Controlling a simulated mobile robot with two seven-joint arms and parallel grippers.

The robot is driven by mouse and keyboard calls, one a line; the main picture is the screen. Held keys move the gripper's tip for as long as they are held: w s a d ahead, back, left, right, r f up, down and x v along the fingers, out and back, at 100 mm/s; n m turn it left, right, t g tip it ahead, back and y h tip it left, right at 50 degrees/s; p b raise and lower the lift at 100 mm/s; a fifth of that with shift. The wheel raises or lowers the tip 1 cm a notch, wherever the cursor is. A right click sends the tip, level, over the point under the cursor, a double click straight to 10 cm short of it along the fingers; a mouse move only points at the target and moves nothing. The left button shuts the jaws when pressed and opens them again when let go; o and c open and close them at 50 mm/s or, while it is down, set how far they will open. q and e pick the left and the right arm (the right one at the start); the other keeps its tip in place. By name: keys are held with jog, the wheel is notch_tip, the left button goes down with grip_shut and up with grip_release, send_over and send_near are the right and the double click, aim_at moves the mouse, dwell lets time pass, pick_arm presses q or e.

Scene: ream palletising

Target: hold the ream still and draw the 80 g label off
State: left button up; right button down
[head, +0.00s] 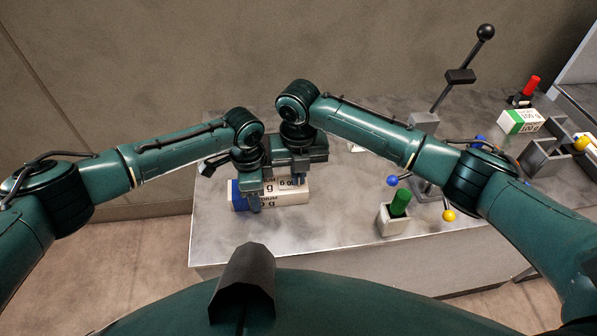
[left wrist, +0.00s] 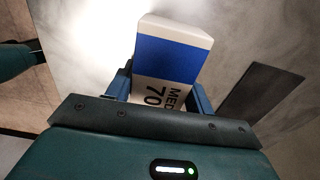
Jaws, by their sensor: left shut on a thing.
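The white ream (head: 297,196) lies on the grey table with a blue band near its left end. In the left wrist view the ream (left wrist: 172,55) shows the blue band and the print "MED" and "70". My left gripper (head: 250,201) is shut on the ream, with one finger on each side of it. A small white label piece with "g" print (head: 288,184) shows on the ream beside my right gripper (head: 297,178). The right gripper points down over the ream's right part. Its fingertips are partly hidden, so I cannot tell its opening.
A white holder with a green cylinder (head: 399,204) stands right of the ream. A green-banded "100 g" ream (head: 520,122) lies at the far right. The table's front is clear.

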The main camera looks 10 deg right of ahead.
jog(key=shift+r, duration=0.2)
dwell(0.5)
jog(key=shift+r, duration=2.05)
jog(key=shift+r, duration=1.5)
pick_arm(q)
jog(key=o, duration=1.2)
jog(key=shift+c, duration=0.2)
